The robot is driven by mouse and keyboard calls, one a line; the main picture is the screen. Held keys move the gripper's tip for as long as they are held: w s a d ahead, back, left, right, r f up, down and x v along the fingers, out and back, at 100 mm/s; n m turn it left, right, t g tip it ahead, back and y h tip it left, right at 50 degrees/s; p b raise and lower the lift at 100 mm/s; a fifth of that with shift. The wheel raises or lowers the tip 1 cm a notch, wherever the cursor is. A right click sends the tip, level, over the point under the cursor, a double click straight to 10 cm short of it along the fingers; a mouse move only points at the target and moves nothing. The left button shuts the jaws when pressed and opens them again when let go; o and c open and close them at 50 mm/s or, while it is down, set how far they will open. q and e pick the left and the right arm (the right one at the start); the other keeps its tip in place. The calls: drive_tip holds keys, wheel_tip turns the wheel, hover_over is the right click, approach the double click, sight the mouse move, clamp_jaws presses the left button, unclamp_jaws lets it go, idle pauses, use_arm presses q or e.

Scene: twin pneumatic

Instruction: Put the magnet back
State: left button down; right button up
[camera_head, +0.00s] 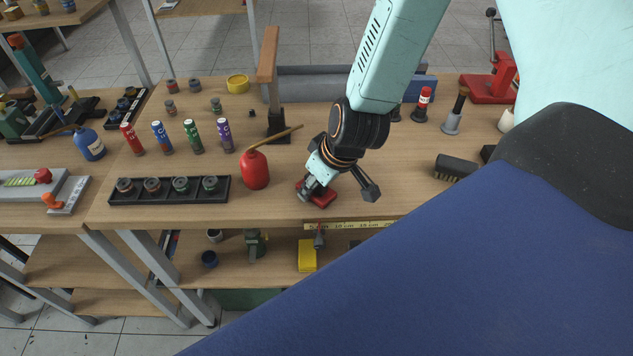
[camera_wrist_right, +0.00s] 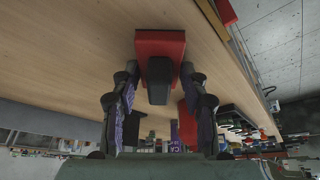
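A small red block with a dark grip, likely the magnet (camera_head: 322,199), lies on the wooden workbench (camera_head: 280,208) near its front edge. In the right wrist view, its red body (camera_wrist_right: 160,42) and dark grip (camera_wrist_right: 158,82) show between the fingers. My right gripper (camera_head: 338,189) is low over the bench at the block, with its fingers spread. In the right wrist view, the right gripper (camera_wrist_right: 159,76) has a gap on each side of the dark grip. One finger partly hides the block in the head view. My left gripper is not in view.
A black tray (camera_head: 168,199) with several round parts lies further left. A dark brush (camera_head: 455,167) lies to the right. A ruler strip (camera_head: 345,225) runs along the bench's front edge.

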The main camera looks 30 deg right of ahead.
drive_tip(key=o, duration=0.3)
drive_tip(key=shift+w+a, duration=0.1)
drive_tip(key=shift+a, duration=0.05)
drive_tip(key=shift+s+r+p, duration=0.2)
drive_tip(key=shift+r+p, duration=0.35)
drive_tip(key=shift+r, duration=0.15)
drive_tip(key=shift+p+v, duration=4.6)
drive_tip(key=shift+v, duration=0.9)
drive_tip(key=shift+s+f, duration=0.1)
drive_tip(key=shift+f, duration=0.05)
